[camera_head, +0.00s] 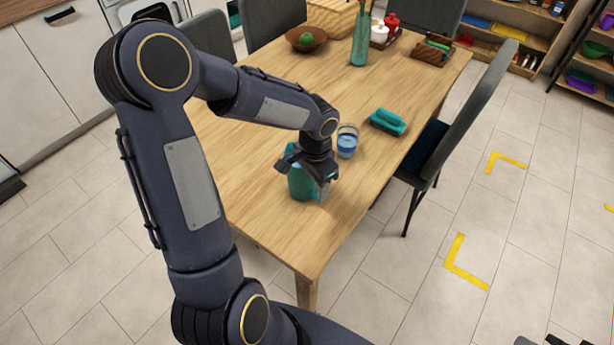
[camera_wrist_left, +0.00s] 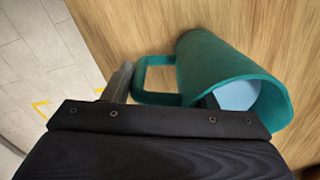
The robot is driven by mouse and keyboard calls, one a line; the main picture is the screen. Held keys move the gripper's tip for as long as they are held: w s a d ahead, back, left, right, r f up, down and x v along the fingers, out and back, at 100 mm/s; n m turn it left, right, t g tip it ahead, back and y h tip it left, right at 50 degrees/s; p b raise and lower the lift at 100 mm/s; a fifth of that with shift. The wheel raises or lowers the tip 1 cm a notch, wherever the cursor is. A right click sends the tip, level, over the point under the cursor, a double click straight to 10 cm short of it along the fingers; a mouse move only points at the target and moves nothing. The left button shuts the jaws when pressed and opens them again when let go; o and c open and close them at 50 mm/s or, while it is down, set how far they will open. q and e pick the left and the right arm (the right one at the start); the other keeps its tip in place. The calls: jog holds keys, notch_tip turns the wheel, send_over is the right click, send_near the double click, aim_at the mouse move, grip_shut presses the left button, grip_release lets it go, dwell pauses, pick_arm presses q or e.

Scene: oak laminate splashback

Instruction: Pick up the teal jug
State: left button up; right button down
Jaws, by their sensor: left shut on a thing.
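The teal jug (camera_head: 299,186) is at the near end of the wooden table in the head view, partly hidden by my left gripper (camera_head: 312,178). The left wrist view shows the jug (camera_wrist_left: 215,62) with its loop handle to the left and a pale inside at its mouth. My left gripper (camera_wrist_left: 163,92) is shut on the jug at its handle side, with one finger left of the handle and the other largely hidden near the rim. I cannot tell whether the jug's base touches the table. Dark parts at the bottom right edge may be my right gripper (camera_head: 545,341).
A glass of blue liquid (camera_head: 347,141) stands close behind the jug. A teal brush-like object (camera_head: 387,121) lies further right. A bowl (camera_head: 306,39), green vase (camera_head: 361,40) and wooden caddy (camera_head: 432,51) are at the far end. A grey chair (camera_head: 462,115) stands along the right edge.

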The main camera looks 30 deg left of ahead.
pick_arm(q)
jog(key=shift+s, duration=0.1)
grip_shut()
jog(key=shift+r, duration=1.6)
jog(key=w+d+r, duration=0.1)
jog(key=d+r, duration=0.8)
jog(key=d, duration=0.4)
jog(key=shift+w+d+r+b, duration=0.3)
jog(key=shift+w+r+b, duration=0.05)
jog(key=shift+w+b, duration=0.1)
jog(key=shift+d, duration=0.15)
jog(key=shift+s, duration=0.1)
